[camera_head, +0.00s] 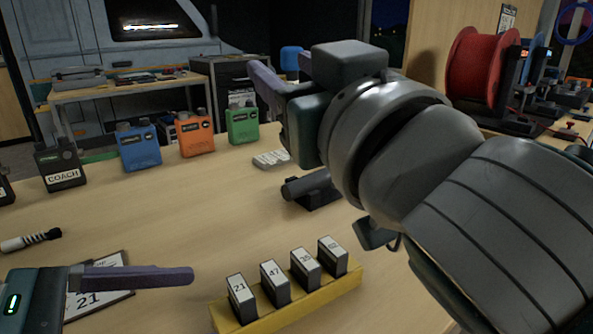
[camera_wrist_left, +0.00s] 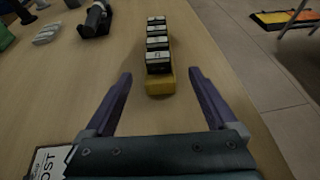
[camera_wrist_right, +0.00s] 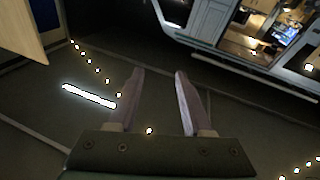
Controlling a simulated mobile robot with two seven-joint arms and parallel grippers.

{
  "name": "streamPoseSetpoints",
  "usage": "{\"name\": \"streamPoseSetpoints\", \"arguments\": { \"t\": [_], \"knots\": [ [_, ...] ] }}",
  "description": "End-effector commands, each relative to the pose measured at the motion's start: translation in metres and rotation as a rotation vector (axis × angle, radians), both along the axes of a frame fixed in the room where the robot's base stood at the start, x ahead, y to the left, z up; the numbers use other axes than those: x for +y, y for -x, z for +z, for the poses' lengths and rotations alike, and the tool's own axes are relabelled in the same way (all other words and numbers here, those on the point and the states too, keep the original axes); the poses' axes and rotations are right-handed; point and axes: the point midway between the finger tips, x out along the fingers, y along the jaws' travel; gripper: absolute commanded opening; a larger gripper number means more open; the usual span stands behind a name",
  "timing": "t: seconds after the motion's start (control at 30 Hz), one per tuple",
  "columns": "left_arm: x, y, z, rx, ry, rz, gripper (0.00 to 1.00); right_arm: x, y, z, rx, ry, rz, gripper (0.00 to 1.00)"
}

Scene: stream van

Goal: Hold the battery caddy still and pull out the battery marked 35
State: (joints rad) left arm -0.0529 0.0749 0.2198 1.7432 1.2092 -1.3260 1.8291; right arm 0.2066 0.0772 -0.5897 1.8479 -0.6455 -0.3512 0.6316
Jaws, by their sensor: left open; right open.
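The yellow battery caddy (camera_head: 290,303) stands near the front edge of the table and holds a row of black batteries with white number labels. The battery marked 35 (camera_head: 305,268) is third from the left, between the battery marked 47 (camera_head: 275,283) and the rightmost one (camera_head: 333,256), whose label is hard to read. The battery marked 21 (camera_head: 240,300) is leftmost. My left gripper (camera_wrist_left: 159,75) is open and empty, its fingers pointing at the caddy's near end. My right gripper (camera_head: 280,68) is open and empty, raised well above the table; its wrist view shows no batteries.
A small dark device (camera_head: 312,190) lies behind the caddy, near a pale remote-like object (camera_head: 271,159). Several coloured packs, including a green one (camera_head: 242,125), stand along the far edge. A red cable reel (camera_head: 477,62) is at back right. Mid-table is mostly clear.

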Motion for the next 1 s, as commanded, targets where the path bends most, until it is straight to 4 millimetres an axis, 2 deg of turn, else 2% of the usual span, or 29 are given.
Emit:
{"name": "streamPoseSetpoints", "arguments": {
  "t": [0.03, 0.1, 0.2, 0.23, 0.33, 0.4, 0.47, 0.57, 0.6, 0.7, 0.8, 0.9, 1.0],
  "knots": [
    [0.0, 0.0, 0.0, 0.0, 0.0, 0.0, 0.91, 0.025, 0.001, 0.021, -0.093, 0.012, 0.083, 0.5],
    [0.0, 0.0, 0.0, 0.0, 0.0, 0.0, 0.91, 0.062, 0.01, 0.046, -0.222, 0.04, 0.225, 0.5],
    [0.0, 0.0, 0.0, 0.0, 0.0, 0.0, 0.91, 0.118, 0.037, 0.068, -0.384, 0.122, 0.472, 0.5],
    [0.0, 0.0, 0.0, 0.0, 0.0, 0.0, 0.91, 0.133, 0.047, 0.069, -0.423, 0.16, 0.554, 0.5],
    [0.0, 0.0, 0.0, 0.0, 0.0, 0.0, 0.91, 0.175, 0.08, 0.056, -0.506, 0.319, 0.83, 0.5],
    [0.0, 0.0, 0.0, 0.0, 0.0, 0.0, 0.91, 0.19, 0.099, 0.033, -0.514, 0.468, 1.016, 0.5],
    [0.0, 0.0, 0.0, 0.0, 0.0, 0.0, 0.91, 0.193, 0.109, 0.006, -0.485, 0.618, 1.162, 0.5],
    [0.0, 0.0, 0.0, 0.0, 0.0, 0.0, 0.91, 0.173, 0.109, -0.04, -0.355, 0.905, 1.356, 0.5],
    [0.0, 0.0, 0.0, 0.0, 0.0, 0.0, 0.91, 0.158, 0.104, -0.057, -0.276, 1.028, 1.409, 0.5],
    [0.0, 0.0, 0.0, 0.0, 0.0, 0.0, 0.91, 0.107, 0.084, -0.085, -0.036, 1.319, 1.469, 0.5],
    [0.0, 0.0, 0.0, 0.0, 0.0, 0.0, 0.91, 0.059, 0.064, -0.095, 0.181, 1.545, 1.447, 0.5],
    [0.0, 0.0, 0.0, 0.0, 0.0, 0.0, 0.91, 0.022, 0.049, -0.095, 0.349, 1.704, 1.389, 0.5],
    [0.0, 0.0, 0.0, 0.0, 0.0, 0.0, 0.91, -0.002, 0.04, -0.09, 0.458, 1.8, 1.336, 0.5]
  ]
}}
